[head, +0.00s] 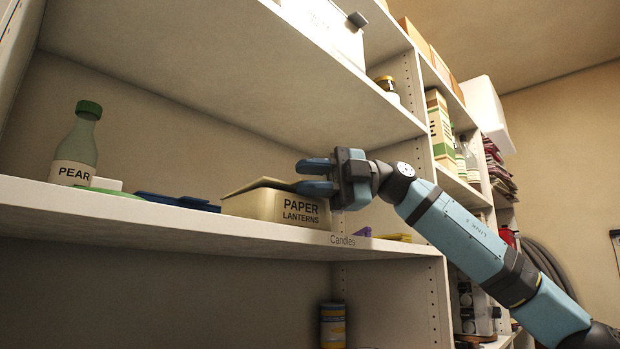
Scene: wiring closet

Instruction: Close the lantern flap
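A tan box labelled "PAPER LANTERNS" (275,208) stands on the middle shelf near its front edge. Its olive flap (258,184) shows at the top, tilted, with its raised part above the box; how far it stands open is hard to tell from this low angle. My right gripper (304,175) is at the box's upper right, its two blue fingers apart and pointing left. The lower finger is close to the flap's right end; I cannot tell whether they touch. Nothing shows between the fingers. My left gripper is not in view.
A green-capped bottle labelled "PEAR" (76,150) and a dark blue item (178,202) stand left of the box. Purple and yellow items lie right of it, near the "Candles" label (342,240). The upper shelf (240,60) overhangs the box and gripper.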

